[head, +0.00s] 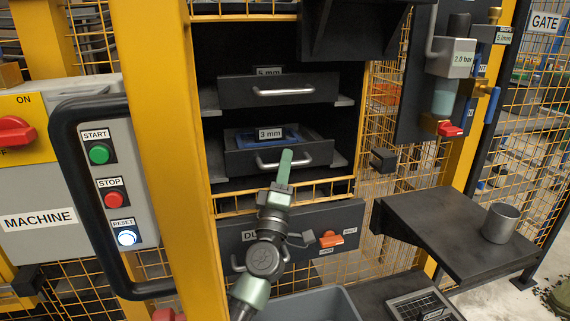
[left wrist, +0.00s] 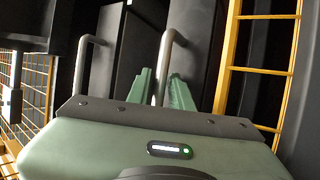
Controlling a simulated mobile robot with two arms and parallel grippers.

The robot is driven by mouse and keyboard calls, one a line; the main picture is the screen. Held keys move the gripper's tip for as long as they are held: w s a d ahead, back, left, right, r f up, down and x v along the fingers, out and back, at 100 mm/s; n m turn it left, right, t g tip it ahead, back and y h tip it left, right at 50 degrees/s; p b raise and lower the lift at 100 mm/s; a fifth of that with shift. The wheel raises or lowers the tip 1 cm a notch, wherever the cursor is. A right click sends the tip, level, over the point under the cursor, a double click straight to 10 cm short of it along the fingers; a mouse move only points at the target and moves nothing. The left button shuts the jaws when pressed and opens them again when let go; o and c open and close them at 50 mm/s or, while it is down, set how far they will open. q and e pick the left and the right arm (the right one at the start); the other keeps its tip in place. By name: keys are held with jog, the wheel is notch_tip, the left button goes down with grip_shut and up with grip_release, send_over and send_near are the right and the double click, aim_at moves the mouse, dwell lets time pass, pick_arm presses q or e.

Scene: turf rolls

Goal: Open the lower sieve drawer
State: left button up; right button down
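The lower sieve drawer (head: 248,161), with the "3 mm" label, is a dark drawer with a silver bar handle (head: 266,164). A blue surface (head: 285,134) shows behind its front; I cannot tell how far out the drawer stands. The gripper hides part of the handle in the head view. My right gripper is not in view.
The upper "5 mm" drawer (head: 235,91) sits above with its own handle. A yellow post (head: 165,130) stands left.

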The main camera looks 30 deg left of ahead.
pick_arm(q)
grip_shut()
dwell(1.4)
